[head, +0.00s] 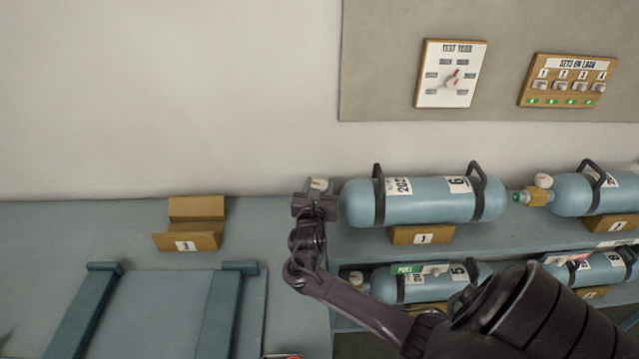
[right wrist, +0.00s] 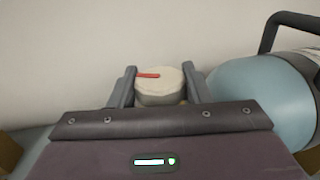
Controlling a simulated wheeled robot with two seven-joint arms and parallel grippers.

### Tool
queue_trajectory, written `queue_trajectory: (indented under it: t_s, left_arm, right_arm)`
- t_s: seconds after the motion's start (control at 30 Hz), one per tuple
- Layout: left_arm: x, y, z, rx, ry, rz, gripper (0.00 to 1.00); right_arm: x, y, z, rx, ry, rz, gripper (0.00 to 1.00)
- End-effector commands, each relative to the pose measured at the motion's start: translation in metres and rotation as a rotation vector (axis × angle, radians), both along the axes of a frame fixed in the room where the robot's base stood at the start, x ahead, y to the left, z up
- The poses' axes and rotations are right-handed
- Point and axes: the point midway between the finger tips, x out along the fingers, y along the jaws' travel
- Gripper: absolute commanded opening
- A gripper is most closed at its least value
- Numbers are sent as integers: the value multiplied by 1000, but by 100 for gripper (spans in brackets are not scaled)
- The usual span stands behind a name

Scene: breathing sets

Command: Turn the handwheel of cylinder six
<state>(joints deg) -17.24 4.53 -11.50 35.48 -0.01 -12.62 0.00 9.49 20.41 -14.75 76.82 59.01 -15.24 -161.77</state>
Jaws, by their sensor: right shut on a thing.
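The blue cylinder (head: 425,203) that appears to be marked 6 lies on its side on the upper shelf, in a cradle marked 1. Its handwheel (head: 318,184) is off-white with a red mark and sits at the cylinder's left end. My right gripper (head: 316,194) is shut on this handwheel. In the right wrist view, the handwheel (right wrist: 160,85) sits between the two fingers (right wrist: 160,92), with its red mark pointing left. The cylinder's rounded end (right wrist: 262,95) is just to the right. The valve body is hidden by my gripper. My left gripper is not in view.
Another cylinder (head: 600,192) lies to the right, its valve facing this one. More cylinders lie on the lower shelf (head: 435,283), partly behind my right arm. An empty cradle (head: 192,226) stands left on the bench. A dial panel (head: 450,75) and a switch panel (head: 567,82) hang above.

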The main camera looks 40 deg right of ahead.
Motion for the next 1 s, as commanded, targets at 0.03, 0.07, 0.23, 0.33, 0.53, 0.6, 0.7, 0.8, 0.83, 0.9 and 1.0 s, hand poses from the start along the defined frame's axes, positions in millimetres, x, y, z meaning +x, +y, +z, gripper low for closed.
queue_trajectory:
  t_s: [0.03, 0.07, 0.23, 0.33, 0.53, 0.6, 0.7, 0.8, 0.83, 0.9, 1.0]
  left_arm:
    - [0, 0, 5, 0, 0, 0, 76]
    - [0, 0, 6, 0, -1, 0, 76]
    - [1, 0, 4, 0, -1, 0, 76]
    - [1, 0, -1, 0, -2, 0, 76]
    - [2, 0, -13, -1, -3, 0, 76]
    - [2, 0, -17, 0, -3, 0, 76]
    - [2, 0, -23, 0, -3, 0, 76]
    - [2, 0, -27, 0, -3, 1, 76]
    - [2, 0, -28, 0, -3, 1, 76]
    - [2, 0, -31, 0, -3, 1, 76]
    - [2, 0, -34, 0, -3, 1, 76]
  right_arm:
    - [2, 2, 3, 5, -3, -47, 21]
    - [2, 2, 3, 5, -1, -75, 21]
    - [3, 2, 0, 5, -2, -237, 21]
    - [3, 3, -2, 6, -1, -331, 21]
    - [2, 2, -3, 4, -1, -464, 21]
    - [2, 2, -3, 5, -1, -500, 21]
    - [2, 2, -2, 4, -2, -543, 21]
    - [1, 1, -2, 4, -1, -581, 21]
    - [1, 1, -2, 4, -1, -591, 21]
    - [1, 1, -1, 2, -1, -610, 21]
    - [1, 1, -1, 3, -1, -634, 21]
